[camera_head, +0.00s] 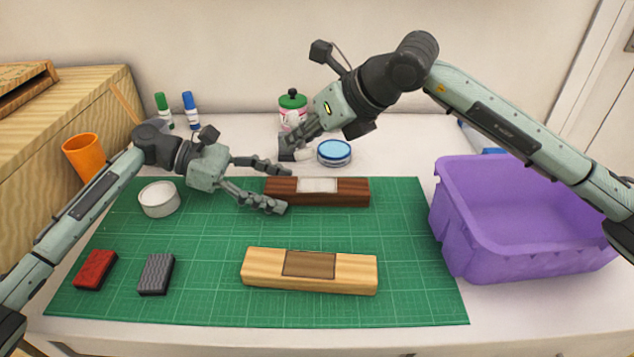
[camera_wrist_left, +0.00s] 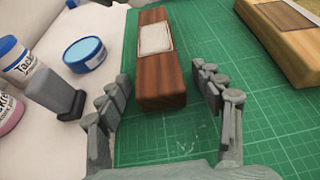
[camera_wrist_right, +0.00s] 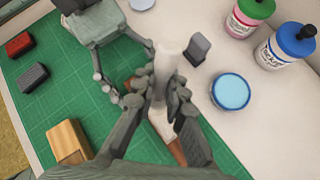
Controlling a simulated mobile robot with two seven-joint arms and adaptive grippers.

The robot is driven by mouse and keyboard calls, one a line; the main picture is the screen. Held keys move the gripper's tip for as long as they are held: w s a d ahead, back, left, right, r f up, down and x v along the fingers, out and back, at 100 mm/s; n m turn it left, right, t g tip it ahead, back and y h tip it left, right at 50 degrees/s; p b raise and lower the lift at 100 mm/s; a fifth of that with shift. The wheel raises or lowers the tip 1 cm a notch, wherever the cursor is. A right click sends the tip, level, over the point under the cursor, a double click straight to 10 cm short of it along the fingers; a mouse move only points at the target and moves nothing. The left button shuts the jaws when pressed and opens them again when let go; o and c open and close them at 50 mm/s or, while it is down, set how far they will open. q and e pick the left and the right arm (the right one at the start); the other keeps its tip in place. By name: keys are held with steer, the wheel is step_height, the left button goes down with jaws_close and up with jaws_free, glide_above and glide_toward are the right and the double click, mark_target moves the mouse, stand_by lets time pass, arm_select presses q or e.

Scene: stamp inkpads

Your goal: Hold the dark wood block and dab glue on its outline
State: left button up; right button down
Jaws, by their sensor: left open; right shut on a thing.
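The dark wood block (camera_head: 340,197) lies on the green mat, with a pale rectangular outline (camera_head: 318,185) on top; it also shows in the left wrist view (camera_wrist_left: 160,85). My left gripper (camera_head: 286,190) is open, its fingers on either side of the block's left end, with a gap visible in the left wrist view (camera_wrist_left: 162,75). My right gripper (camera_head: 300,140) is shut on a whitish thing, behind the block and above the table. That whitish thing (camera_wrist_right: 169,55) shows in the right wrist view, partly hidden by the fingers; I cannot tell exactly what it is.
A light wood block (camera_head: 350,272), red pad (camera_head: 96,269) and grey pad (camera_head: 156,273) lie on the mat (camera_head: 210,235). A white round tin (camera_head: 159,199) sits left. A blue-lidded tin (camera_head: 334,152), upright grey piece (camera_wrist_left: 55,95) and bottles (camera_wrist_right: 288,50) stand behind. A purple bin (camera_head: 525,225) is right.

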arm_select(q)
steer(key=v, duration=1.1)
steer(key=shift+a, duration=0.35)
